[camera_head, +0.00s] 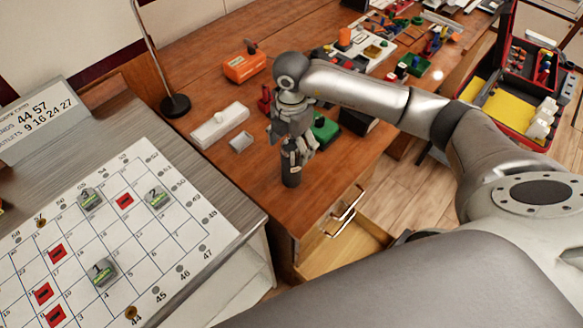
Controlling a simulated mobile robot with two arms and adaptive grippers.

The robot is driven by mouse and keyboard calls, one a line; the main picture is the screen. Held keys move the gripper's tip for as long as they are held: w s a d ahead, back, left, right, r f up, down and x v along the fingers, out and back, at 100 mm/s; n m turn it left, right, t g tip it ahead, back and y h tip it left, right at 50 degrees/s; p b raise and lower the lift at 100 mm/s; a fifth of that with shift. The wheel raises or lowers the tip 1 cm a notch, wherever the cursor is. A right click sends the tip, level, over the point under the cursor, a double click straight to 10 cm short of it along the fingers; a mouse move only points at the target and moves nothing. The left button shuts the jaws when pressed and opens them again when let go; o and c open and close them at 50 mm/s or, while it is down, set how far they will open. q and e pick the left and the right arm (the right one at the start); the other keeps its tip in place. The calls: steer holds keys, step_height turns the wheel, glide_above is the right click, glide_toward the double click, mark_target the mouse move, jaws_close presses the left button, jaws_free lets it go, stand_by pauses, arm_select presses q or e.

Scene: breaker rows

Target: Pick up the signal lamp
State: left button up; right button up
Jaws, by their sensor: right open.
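A dark upright cylinder (291,170), which looks like the signal lamp, stands on the wooden desk (262,197) near its front edge. My right gripper (297,147) points down over its top, with the fingers at the upper part of the cylinder. The gripper is open, and the fingers hide part of the cylinder's top. I cannot tell whether they touch it. My left gripper is out of view.
A white block (219,125), a small grey box (241,142) and a green item (324,130) stand close to the gripper. An orange device (244,66) is farther back. An open drawer (345,249) juts out below. A numbered board (135,230) lies left.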

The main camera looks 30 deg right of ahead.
step_height(320, 180, down, 2)
steer(key=shift+f, duration=0.2)
steer(key=shift+f+p, duration=0.3)
steer(key=shift+f, duration=0.15)
steer(key=shift+c, duration=0.2)
steer(key=c, duration=0.5)
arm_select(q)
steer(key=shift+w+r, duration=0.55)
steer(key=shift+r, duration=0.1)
arm_select(e)
steer(key=shift+r, duration=0.1)
jaws_close()
